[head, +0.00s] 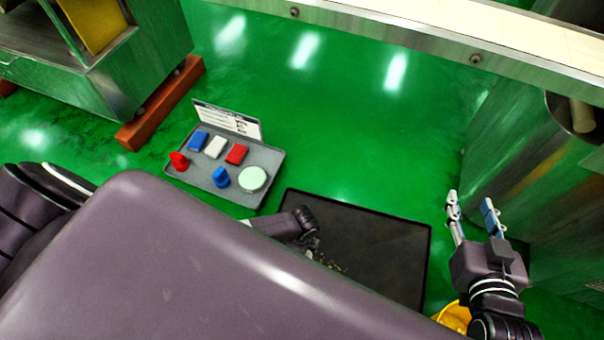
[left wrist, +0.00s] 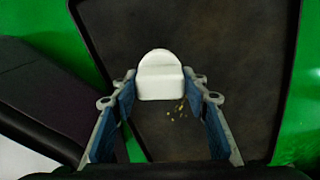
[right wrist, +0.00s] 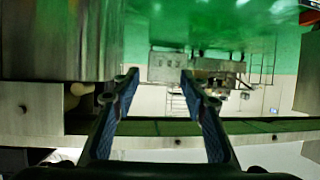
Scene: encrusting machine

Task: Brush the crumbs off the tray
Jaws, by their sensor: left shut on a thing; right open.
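The dark tray (head: 385,250) lies on the green floor, partly hidden by my own body in the head view; its bare surface fills much of the left wrist view (left wrist: 240,60). Yellowish crumbs (head: 333,265) lie on it and also show in the left wrist view (left wrist: 180,108). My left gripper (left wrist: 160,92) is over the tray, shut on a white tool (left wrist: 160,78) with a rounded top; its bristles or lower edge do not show. My right gripper (head: 471,203) is open and empty, right of the tray.
A grey holder tray (head: 200,178) with red, blue and white items and a sign (head: 227,121) sits left of the dark tray. A yellow container (head: 455,317) is by my right arm. Metal machines stand at left (head: 130,75) and right (head: 530,160). Green floor between is clear.

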